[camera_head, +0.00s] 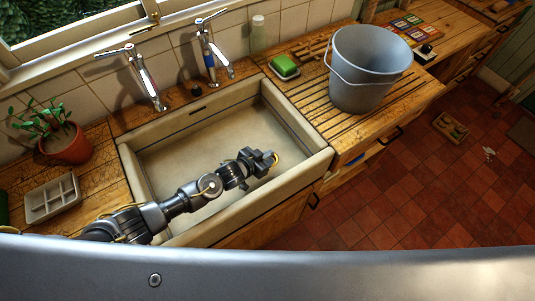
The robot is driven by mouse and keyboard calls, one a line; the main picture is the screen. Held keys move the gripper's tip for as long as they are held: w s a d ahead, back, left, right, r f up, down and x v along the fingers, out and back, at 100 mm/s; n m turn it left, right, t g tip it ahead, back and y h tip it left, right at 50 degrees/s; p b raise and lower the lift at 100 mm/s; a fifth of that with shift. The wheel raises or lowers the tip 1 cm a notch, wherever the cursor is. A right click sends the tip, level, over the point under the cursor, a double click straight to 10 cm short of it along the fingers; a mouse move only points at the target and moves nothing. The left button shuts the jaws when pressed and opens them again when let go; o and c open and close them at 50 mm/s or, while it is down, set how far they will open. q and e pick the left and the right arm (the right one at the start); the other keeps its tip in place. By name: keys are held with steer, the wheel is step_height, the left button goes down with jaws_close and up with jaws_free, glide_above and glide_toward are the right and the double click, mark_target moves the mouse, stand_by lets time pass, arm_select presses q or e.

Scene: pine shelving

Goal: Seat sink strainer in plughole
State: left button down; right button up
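The pale rectangular sink (170,168) is set into the wooden counter below two taps. My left gripper (268,160) is over the sink's inside, toward its right end. Whether the fingers are open or shut is not clear. I cannot make out a sink strainer. No plughole shows; my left arm covers part of the basin floor. My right gripper is out of view.
A grey bucket (368,75) stands on the grooved drainboard (312,88), with a green sponge on a dish (285,68) beside it. A tap (146,80) and another tap (212,52) rise behind the sink. A potted plant (66,146) and a pale tray (52,198) stand left.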

arm_select(q)
steer(key=shift+f, duration=0.1)
stand_by(0.8)
steer(key=c, duration=1.7)
jaws_free()
steer(key=b+v, duration=0.1)
steer(key=v, duration=0.8)
steer(key=shift+s+a, duration=0.25)
steer(key=shift+s+a+r, duration=0.3)
steer(key=shift+s+r, duration=0.05)
steer(key=shift+r, duration=0.05)
